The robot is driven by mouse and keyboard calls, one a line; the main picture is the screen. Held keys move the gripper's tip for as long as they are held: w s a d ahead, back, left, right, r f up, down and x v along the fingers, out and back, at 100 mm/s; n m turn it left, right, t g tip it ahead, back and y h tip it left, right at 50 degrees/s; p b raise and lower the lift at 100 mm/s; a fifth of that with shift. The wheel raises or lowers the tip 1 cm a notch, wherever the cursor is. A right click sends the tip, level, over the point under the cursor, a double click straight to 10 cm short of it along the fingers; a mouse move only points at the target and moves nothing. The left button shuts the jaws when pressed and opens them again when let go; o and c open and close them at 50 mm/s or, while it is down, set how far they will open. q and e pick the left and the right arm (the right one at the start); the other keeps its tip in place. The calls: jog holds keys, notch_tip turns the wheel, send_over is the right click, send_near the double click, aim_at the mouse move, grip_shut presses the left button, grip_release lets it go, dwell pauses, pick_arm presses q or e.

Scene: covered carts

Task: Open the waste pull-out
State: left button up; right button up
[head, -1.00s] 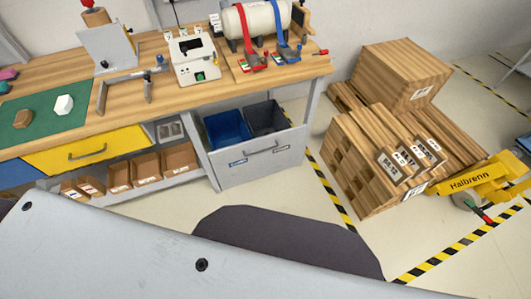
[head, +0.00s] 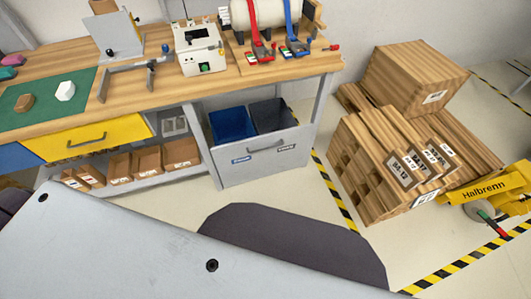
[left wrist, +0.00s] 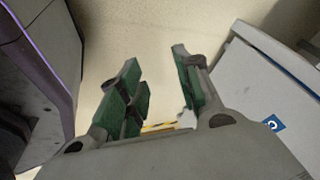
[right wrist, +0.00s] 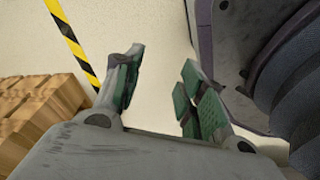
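The waste pull-out (head: 265,165) is under the right end of the workbench in the head view. Its grey front has a bar handle (head: 266,147) and two small labels. A blue bin (head: 231,123) and a dark grey bin (head: 272,116) show above the front's top edge; I cannot tell how far the unit stands out. My left gripper (left wrist: 158,85) is open and empty in the left wrist view, beside a pale panel with a blue label (left wrist: 272,123). My right gripper (right wrist: 160,85) is open and empty over bare floor. Neither gripper shows in the head view.
The workbench (head: 190,85) carries tools and a white device (head: 199,50). A yellow drawer (head: 90,142) is left of the pull-out. Stacked wooden pallets and crates (head: 375,165) and a yellow pallet jack (head: 485,190) stand at right. Pale floor lies before the pull-out.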

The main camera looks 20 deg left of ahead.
pick_arm(q)
jog(key=w+d+r+m+t+h+b, duration=0.1)
jog(key=w+r+m+t+b, duration=0.25)
jog(key=w, duration=0.65)
jog(key=w+d+r+m+t+b, duration=0.1)
jog(key=w+r+m+t+b, duration=0.3)
jog(key=w, duration=0.6)
pick_arm(e)
jog(key=w+a+r+y, duration=0.1)
jog(key=w+a+r, duration=0.5)
jog(key=w+r, duration=0.2)
pick_arm(q)
jog(key=w+d+r+m+t+h+b, duration=0.2)
jog(key=w+r+m+b, duration=0.3)
jog(key=w+r+b, duration=0.4)
jog(key=shift+w+d+m+t+h, duration=0.35)
jog(key=shift+w+t, duration=0.5)
jog(key=shift+w, duration=0.4)
pick_arm(e)
notch_tip(320, 180, up, 14)
jog(key=w+a+t+y, duration=0.1)
jog(key=a, duration=0.1)
jog(key=shift+a+f+t, duration=0.15)
jog(key=shift+a+t, duration=0.05)
jog(key=shift+t, duration=0.2)
pick_arm(q)
jog(key=shift+w, duration=0.1)
pick_arm(e)
jog(key=shift+f, duration=0.1)
